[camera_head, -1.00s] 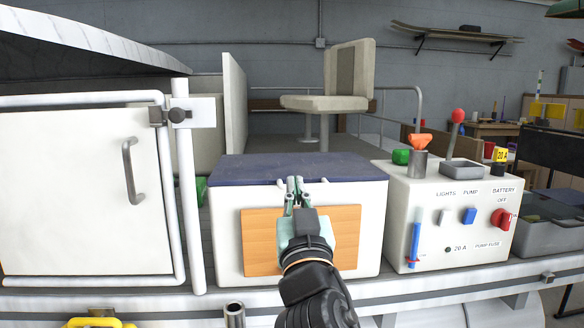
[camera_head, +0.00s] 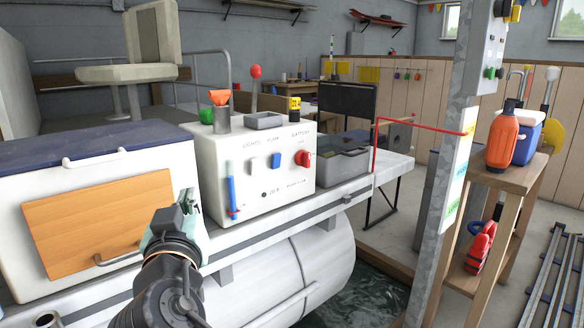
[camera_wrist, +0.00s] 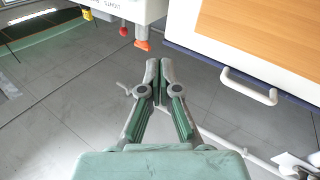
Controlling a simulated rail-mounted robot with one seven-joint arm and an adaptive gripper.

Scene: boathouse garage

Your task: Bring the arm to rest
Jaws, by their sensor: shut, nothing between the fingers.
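My gripper (camera_head: 188,202) is shut and empty. In the head view it shows in front of the right end of the white chest, low in the picture. In the wrist view the two fingertips (camera_wrist: 159,66) meet and hold nothing. The arm is bent, with the black wrist and forearm running to the bottom edge. The white chest (camera_head: 20,190) has a dark blue lid (camera_head: 90,150) and an orange wooden panel (camera_head: 98,215) with a grey handle (camera_head: 118,256).
Right of the chest stands a white control box (camera_head: 215,150) with switches and knobs, then a grey open bin (camera_head: 345,165). A metal post (camera_head: 450,150) and a wooden shelf (camera_head: 515,175) with an orange bottle (camera_head: 502,138) stand farther right. Water (camera_head: 375,295) shows below the deck edge.

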